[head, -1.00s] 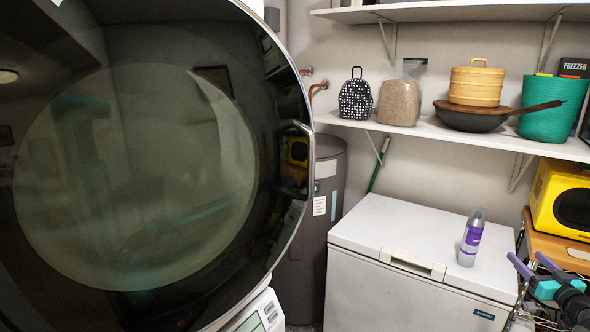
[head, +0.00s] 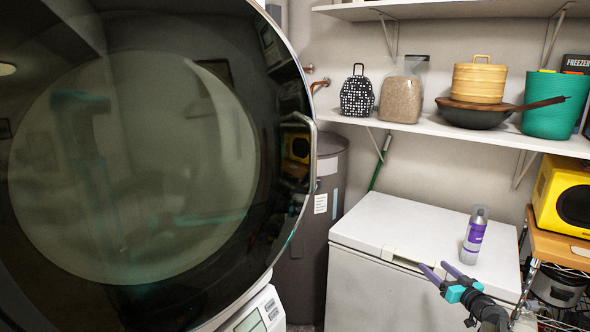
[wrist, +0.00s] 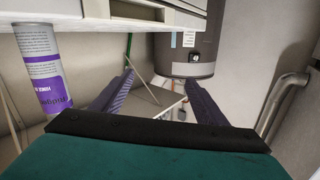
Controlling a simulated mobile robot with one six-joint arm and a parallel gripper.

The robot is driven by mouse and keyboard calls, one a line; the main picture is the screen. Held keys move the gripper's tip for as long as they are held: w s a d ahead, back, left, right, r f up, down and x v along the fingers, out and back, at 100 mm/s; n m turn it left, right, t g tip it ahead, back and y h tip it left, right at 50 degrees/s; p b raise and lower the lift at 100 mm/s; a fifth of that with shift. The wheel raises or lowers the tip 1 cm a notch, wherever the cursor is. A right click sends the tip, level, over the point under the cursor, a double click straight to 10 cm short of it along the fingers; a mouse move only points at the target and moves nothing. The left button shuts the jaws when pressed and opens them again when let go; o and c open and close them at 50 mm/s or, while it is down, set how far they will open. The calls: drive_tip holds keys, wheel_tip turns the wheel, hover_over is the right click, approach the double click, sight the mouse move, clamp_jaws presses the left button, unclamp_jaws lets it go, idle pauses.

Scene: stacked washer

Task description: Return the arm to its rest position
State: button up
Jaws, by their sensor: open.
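My gripper (head: 432,265) is at the lower right of the head view, in front of the white chest freezer (head: 375,290). Its two purple fingers point up and left, apart, with nothing between them. In the wrist view my gripper (wrist: 158,78) is also open and empty. The washer's large round dark glass door (head: 135,170) fills the left of the head view, with a handle (head: 307,150) on its right edge. Part of the control panel (head: 255,318) shows below it.
A purple spray can (head: 474,238) stands on the freezer, close behind my gripper; the can (wrist: 42,72) also shows in the wrist view. A grey tank (head: 318,240) stands behind the door. A yellow box (head: 562,195) and wire rack (head: 565,320) are at the right.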

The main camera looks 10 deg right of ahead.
drive_tip(key=w+a+f+m+b, duration=0.1)
drive_tip(key=w+a+f, duration=0.1)
drive_tip(key=a+f, duration=0.7)
drive_tip(key=w+a+f+m, duration=0.1)
drive_tip(key=w+a+f, duration=0.1)
drive_tip(key=a+f, duration=0.65)
drive_tip(key=s+a+f+m+g+h+b, duration=0.25)
drive_tip(key=s+a+f+g, duration=0.4)
drive_tip(key=a+f, duration=0.75)
drive_tip(key=s+a+f+g+h, duration=0.15)
drive_tip(key=s+f+g, duration=0.25)
drive_tip(key=s+f, duration=0.7)
drive_tip(key=s+a+f+g+h, duration=0.1)
drive_tip(key=s+a+f+g, duration=0.4)
drive_tip(key=s, duration=0.9)
drive_tip(key=s+a+r+n+g+y, duration=0.1)
drive_tip(key=s+n+g, duration=0.3)
drive_tip(key=s, duration=1.6)
drive_tip(key=a+g+y, duration=0.1)
drive_tip(key=g, duration=0.2)
drive_tip(key=shift+s+r, duration=0.15)
drive_tip(key=shift+r, duration=0.15)
